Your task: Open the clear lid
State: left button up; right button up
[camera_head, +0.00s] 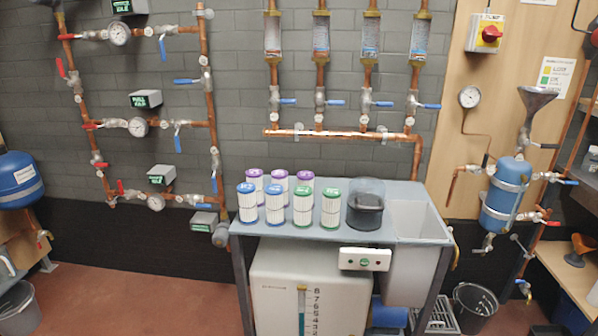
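A dark, see-through cylindrical container (367,208) stands upright on the grey bench (300,228), right of the filter cartridges. Its upper part (368,187) looks clear and smoky, and its lower part is darker. This upper part seems to be the clear lid, and it sits down on the container; I cannot make out a hinge or handle. Neither of my grippers shows in the head view.
Several white filter cartridges with blue, green and purple caps (303,205) stand left of the container. A grey sink (418,218) is at its right. A white tank (310,285) is under the bench. Copper pipes (340,133) run along the wall behind.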

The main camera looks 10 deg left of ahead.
aim_at(363, 201)
jog(key=i+j, duration=0.2)
jog(key=i, duration=0.3)
jog(key=i+j, duration=0.15)
jog(key=i, duration=0.3)
